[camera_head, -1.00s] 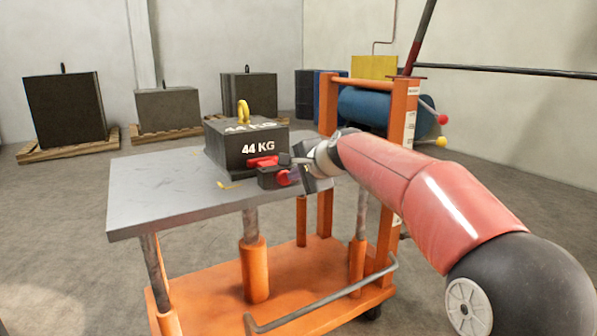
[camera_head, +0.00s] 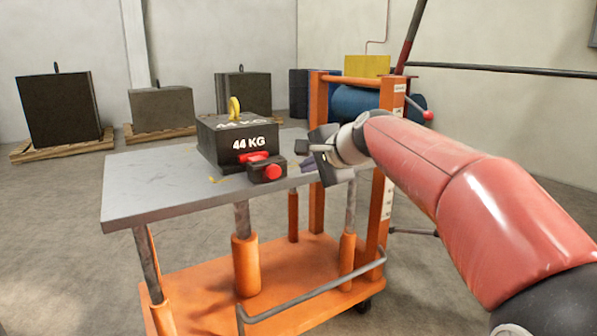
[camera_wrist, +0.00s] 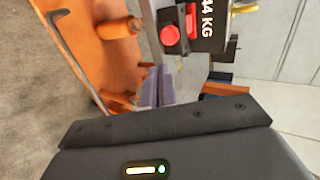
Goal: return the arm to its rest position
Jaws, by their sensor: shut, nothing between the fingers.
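My gripper (camera_head: 306,156) is shut and empty at the right edge of the cart's tabletop, to the right of the black block and apart from it. In the wrist view its purple-grey fingers (camera_wrist: 157,87) lie together. My red arm (camera_head: 440,180) reaches in from the lower right. The black 44 KG block (camera_head: 245,146) with a yellow lifting eye stands on the tabletop. A small dark box with a red button (camera_head: 267,170) sits at its front right corner; it also shows in the wrist view (camera_wrist: 170,36).
The orange lift cart (camera_head: 300,270) has a grey tabletop (camera_head: 150,190) with free room at left. Its posts and a blue drum (camera_head: 360,102) stand behind my gripper. Several dark blocks on pallets, one at the far left (camera_head: 58,108), line the back wall. The floor at left is clear.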

